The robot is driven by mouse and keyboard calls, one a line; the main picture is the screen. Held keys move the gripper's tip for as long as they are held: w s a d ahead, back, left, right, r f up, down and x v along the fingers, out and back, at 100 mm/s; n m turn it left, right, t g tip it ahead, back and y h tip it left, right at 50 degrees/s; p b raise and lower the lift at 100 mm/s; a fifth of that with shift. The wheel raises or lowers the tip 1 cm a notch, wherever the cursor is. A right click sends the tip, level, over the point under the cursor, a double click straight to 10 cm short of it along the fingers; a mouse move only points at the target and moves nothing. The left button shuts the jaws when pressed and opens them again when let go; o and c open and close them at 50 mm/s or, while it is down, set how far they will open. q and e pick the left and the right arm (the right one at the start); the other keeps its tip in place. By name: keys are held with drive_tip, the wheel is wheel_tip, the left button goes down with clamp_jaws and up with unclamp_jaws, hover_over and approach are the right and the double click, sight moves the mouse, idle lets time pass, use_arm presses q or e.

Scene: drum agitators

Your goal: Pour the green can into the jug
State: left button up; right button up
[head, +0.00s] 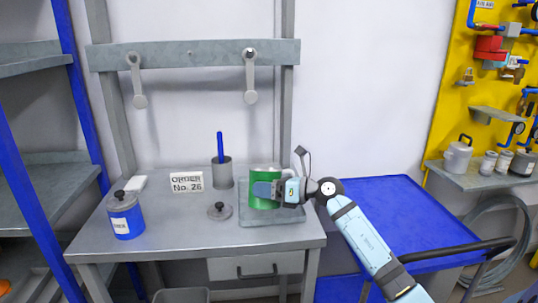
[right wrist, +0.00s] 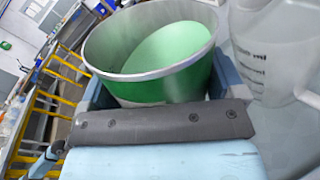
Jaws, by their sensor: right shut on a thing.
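The green can (head: 262,175) is upright and uncovered over the grey tray (head: 258,220) on the workbench. My right gripper (head: 270,190) is shut around its side. In the right wrist view the open can (right wrist: 150,88) shows a metal rim and light green contents inside. The translucent jug (right wrist: 270,60), with ml marks and a handle, stands close beside the can at the right of that view. In the head view I cannot make out the jug clearly. The can's base is partly hidden by the gripper. My left gripper is not in view.
A loose grey lid (head: 220,211) lies left of the tray. A cup (head: 222,174) with a blue-handled tool, an order sign (head: 187,182) and a lidded blue can (head: 125,216) stand further left. The blue surface (head: 400,205) at right is clear except for my arm.

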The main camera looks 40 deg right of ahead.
sight(268, 171)
drive_tip(key=shift+s+r, duration=0.1)
drive_tip(key=shift+r, duration=0.3)
drive_tip(key=shift+w+d+r+p, duration=0.1)
drive_tip(key=shift+w+r+p, duration=0.1)
drive_tip(key=shift+p, duration=0.35)
drive_tip(key=shift+r+m+p, duration=0.3)
drive_tip(key=shift+r+p, duration=0.05)
drive_tip(key=shift+w+d+r+p, duration=0.1)
drive_tip(key=shift+r+p, duration=0.15)
drive_tip(key=shift+p, duration=0.2)
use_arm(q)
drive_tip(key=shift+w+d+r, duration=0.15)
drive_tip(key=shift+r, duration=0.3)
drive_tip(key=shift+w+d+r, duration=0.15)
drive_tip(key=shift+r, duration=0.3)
use_arm(e)
drive_tip(key=shift+r, duration=0.2)
use_arm(q)
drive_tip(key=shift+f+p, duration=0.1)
drive_tip(key=shift+p, duration=0.5)
use_arm(e)
drive_tip(key=shift+w+d+r+m, duration=0.1)
drive_tip(key=shift+m, duration=0.2)
